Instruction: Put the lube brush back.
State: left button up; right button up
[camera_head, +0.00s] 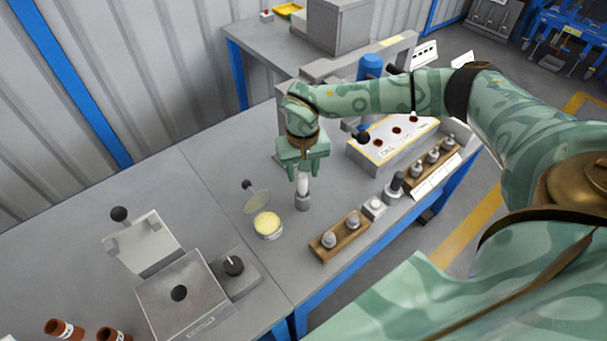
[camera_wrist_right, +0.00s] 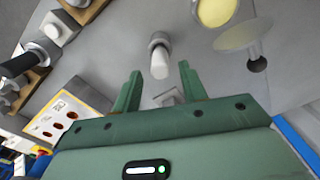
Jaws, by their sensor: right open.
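A white rounded rod (camera_head: 303,184), which looks like the lube brush's handle, stands upright in a small grey holder (camera_head: 303,203) on the grey bench. In the right wrist view the rod (camera_wrist_right: 160,66) shows with the holder (camera_wrist_right: 158,40) at its base. My right gripper (camera_head: 300,171) is open just above the rod, pointing down. In the wrist view its two fingers lie on either side of the rod, with a gap on each side. The bristles are hidden. A pot of yellow grease (camera_head: 268,224) stands nearby, open. My left gripper is not in view.
A clear lid with a black knob (camera_head: 257,202) is beside the pot. Wooden blocks with metal parts (camera_head: 340,237) and a black-handled tool (camera_head: 395,188) stand at right. A metal box (camera_head: 185,300) is at left.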

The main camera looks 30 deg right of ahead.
notch_tip(320, 180, up, 6)
jog(key=shift+f+p, duration=0.15)
jog(key=shift+p, duration=0.3)
dwell(0.9)
